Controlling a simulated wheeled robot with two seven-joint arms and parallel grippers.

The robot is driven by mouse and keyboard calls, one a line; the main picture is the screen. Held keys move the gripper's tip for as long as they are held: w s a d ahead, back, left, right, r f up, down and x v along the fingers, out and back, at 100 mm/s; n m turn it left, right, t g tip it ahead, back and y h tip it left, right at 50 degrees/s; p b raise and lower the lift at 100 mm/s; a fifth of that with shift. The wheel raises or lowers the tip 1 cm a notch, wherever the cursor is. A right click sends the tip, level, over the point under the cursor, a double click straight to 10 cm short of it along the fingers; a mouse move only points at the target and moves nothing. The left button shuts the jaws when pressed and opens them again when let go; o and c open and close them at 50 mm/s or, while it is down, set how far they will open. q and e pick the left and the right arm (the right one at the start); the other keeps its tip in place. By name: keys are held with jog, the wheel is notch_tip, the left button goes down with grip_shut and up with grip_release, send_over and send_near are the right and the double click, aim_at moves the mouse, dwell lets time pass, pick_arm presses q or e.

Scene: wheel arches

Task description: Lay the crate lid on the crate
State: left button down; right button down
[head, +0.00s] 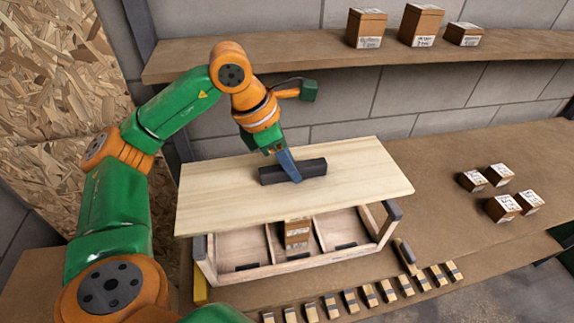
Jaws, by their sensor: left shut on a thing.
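The crate lid (370,180) is a flat pale wooden board with a dark bar handle (312,168) on top. My left gripper (292,176) is shut on that handle, pointing down from above. The crate (290,262) is an open wooden box with compartments and dark corner pieces, standing on the bench. The lid is over the back part of the crate, and the front compartments show uncovered. A small brown box (297,233) stands in the middle compartment. I cannot tell whether the lid touches the crate. My right gripper is not in view.
Several small labelled blocks (369,295) line the bench's front edge. A brush-like tool (405,254) lies right of the crate. Several small boxes (502,208) stand on the bench at right. A shelf (290,52) with boxes runs behind.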

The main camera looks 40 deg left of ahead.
aim_at(294, 188)
pick_arm(q)
jog(key=shift+s+a, duration=0.15)
jog(key=shift+w+f, duration=0.2)
jog(key=shift+f, duration=0.05)
jog(key=shift+w+d+f+b, duration=0.25)
jog(key=shift+d+f+b, duration=0.05)
jog(key=shift+f+b, duration=0.25)
jog(key=shift+w+d+f+b, duration=0.3)
jog(key=shift+f+b, duration=0.15)
jog(key=shift+b, duration=0.1)
jog(key=f+b, duration=0.3)
jog(key=shift+s+a, duration=0.15)
jog(key=shift+s, duration=0.05)
jog(key=shift+a+f, duration=0.1)
jog(key=shift+f, duration=0.15)
jog(key=shift+f+b, duration=0.15)
jog(key=shift+b, duration=0.15)
jog(key=shift+f+b, duration=0.35)
jog(key=shift+f, duration=0.05)
